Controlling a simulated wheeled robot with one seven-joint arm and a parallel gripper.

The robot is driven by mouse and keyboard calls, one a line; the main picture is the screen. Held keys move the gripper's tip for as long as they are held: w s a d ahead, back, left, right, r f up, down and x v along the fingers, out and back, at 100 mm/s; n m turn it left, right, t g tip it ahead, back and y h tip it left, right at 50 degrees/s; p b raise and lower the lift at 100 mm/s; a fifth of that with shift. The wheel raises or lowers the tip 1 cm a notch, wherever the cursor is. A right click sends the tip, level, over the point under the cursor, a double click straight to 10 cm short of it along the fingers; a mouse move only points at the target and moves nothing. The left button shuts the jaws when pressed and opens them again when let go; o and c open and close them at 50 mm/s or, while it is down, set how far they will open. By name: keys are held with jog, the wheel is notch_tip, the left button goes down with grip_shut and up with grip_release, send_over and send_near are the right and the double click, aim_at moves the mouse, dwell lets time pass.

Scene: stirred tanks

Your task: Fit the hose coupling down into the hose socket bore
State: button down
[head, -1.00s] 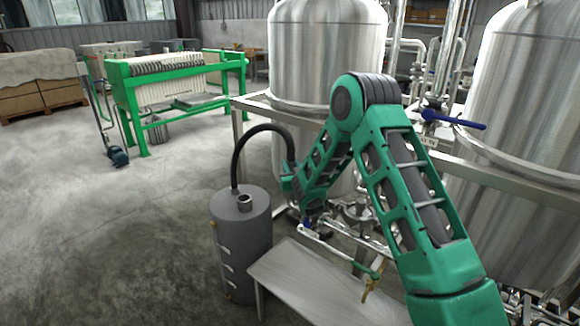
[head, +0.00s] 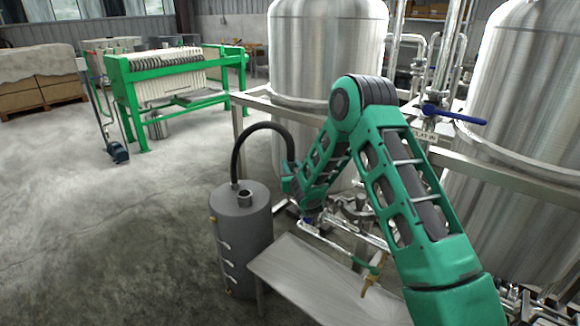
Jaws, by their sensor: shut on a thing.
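A black hose (head: 252,136) rises from the top of a grey upright cylinder (head: 244,242) and arches right, down to the end of my green arm. My gripper (head: 289,186) is at that end, small and mostly covered by my own wrist, so its fingertips do not show clearly. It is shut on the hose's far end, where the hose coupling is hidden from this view. The hose socket bore cannot be made out. A short open stub (head: 245,198) stands on the cylinder's top, beside the hose's root.
A bare metal table (head: 318,284) stands right of the cylinder. Steel tanks (head: 326,50) on a metal frame, pipes and a blue-handled valve (head: 452,114) crowd the right. A green filter press (head: 160,85) stands at back left. The floor at left is clear.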

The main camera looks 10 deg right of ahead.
jog(key=shift+d, duration=0.1)
jog(key=c, duration=1.3)
grip_release()
jog(key=shift+f, duration=0.1)
jog(key=shift+c, duration=0.2)
jog(key=shift+s+f, duration=0.1)
